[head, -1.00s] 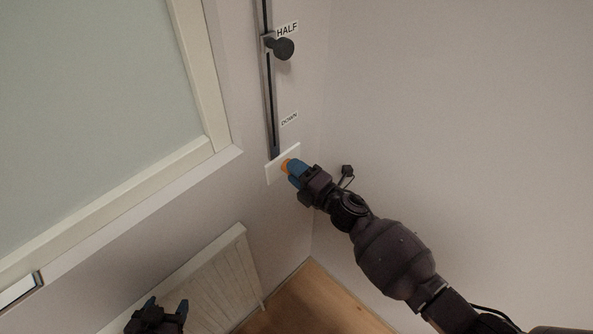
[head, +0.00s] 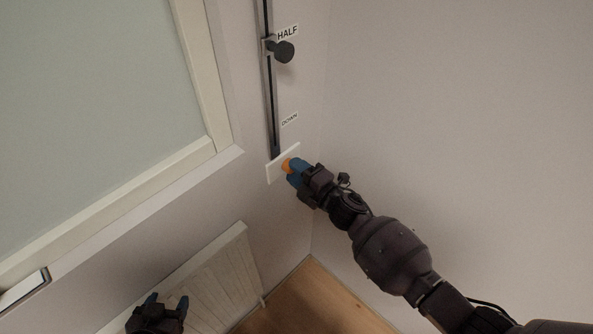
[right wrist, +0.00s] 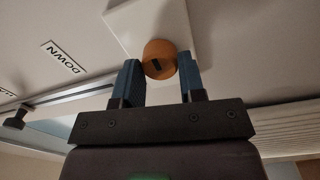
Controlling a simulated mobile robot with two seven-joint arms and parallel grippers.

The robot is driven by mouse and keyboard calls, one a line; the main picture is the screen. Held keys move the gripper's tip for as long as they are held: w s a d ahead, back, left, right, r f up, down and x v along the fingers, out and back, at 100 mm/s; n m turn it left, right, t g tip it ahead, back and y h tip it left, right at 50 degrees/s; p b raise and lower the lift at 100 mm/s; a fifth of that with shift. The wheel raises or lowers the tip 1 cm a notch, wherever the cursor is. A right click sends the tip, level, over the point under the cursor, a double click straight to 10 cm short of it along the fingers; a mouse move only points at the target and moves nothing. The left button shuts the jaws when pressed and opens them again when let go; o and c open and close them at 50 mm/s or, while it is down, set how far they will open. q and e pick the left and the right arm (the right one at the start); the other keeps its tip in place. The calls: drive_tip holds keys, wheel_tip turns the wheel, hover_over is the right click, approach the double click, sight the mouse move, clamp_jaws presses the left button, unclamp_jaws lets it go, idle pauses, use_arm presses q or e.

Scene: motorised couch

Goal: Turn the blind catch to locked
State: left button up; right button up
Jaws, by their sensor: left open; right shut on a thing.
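The blind catch is an orange round knob (head: 288,165) on a white plate (head: 276,168), just below the lower end of the blind's rail. In the right wrist view the knob (right wrist: 160,55) sits between the two blue fingers and shows a dark mark; the plate (right wrist: 122,22) lies behind it. My right gripper (head: 293,171) is shut on the knob, and its fingers partly hide it in the head view. My left gripper (head: 167,302) is open and empty at the bottom left, in front of the radiator.
A vertical rail (head: 270,100) carries a dark slider knob (head: 284,52) beside the HALF label (head: 288,32). A DOWN label (head: 290,119) is lower. The window frame (head: 205,80) is to the left, the radiator (head: 225,270) below. The right wall is bare.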

drive_tip(key=o, duration=0.9)
drive_tip(key=v, duration=1)
drive_tip(key=shift+s+d+p, duration=0.25)
drive_tip(key=shift+s+p, duration=0.05)
drive_tip(key=shift+p, duration=0.1)
